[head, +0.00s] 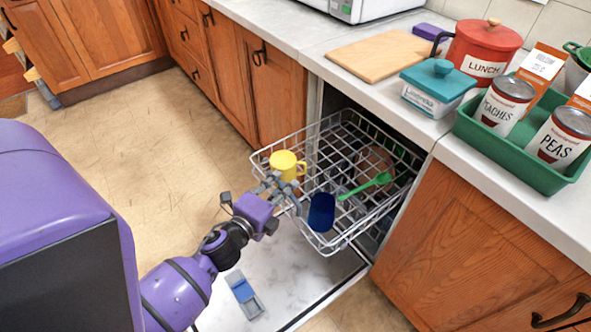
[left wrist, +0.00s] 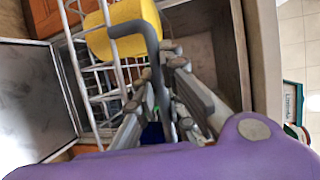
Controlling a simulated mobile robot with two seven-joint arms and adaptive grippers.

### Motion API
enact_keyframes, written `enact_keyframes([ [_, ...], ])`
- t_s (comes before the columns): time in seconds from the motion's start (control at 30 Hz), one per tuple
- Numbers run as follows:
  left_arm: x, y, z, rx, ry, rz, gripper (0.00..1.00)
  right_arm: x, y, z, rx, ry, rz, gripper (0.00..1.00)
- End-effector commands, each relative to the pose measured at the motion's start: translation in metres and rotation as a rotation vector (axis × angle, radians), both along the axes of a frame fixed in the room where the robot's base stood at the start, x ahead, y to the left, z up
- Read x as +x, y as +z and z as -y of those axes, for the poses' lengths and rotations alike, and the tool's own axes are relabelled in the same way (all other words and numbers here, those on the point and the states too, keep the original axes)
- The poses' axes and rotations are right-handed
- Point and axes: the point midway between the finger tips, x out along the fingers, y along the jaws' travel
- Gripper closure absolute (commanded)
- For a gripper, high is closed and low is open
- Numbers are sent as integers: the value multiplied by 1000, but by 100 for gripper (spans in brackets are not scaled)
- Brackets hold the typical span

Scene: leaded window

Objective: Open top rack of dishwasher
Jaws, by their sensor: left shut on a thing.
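The dishwasher's top rack (head: 345,222) is a wire rack that sticks out from under the counter, over the lowered door (head: 290,270). A yellow mug (head: 287,164), a blue cup (head: 321,212) and a green spoon (head: 366,186) are in it. My left gripper (head: 284,190) is at the rack's front edge, beside the mug, and is shut on the rack. The left wrist view shows the fingers (left wrist: 168,95) around a grey bar, with the yellow mug (left wrist: 120,28) close by. My right gripper is not in view.
The lowered door carries a blue and grey dispenser (head: 243,292). Wooden cabinets (head: 425,245) flank the opening. The counter above holds a cutting board (head: 378,55), a teal-lidded box (head: 438,85), a red canister (head: 484,47) and a green tray (head: 515,160) with cans. Floor to the left is clear.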

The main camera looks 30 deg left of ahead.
Motion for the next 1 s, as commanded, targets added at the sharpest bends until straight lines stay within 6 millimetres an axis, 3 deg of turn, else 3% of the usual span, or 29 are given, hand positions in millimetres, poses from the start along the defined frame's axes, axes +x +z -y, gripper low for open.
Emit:
enact_keyframes([
  [0.2,-14,0,-4,-6,0,1,100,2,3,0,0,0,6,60],
  [0.67,-17,1,-6,-5,0,2,100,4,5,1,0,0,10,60],
  [0.7,-17,1,-6,-5,0,2,85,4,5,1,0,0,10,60],
  [0.8,-17,0,-6,-4,0,1,72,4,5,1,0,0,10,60],
  [1.0,-17,0,-6,-2,-1,1,71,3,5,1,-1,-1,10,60],
])
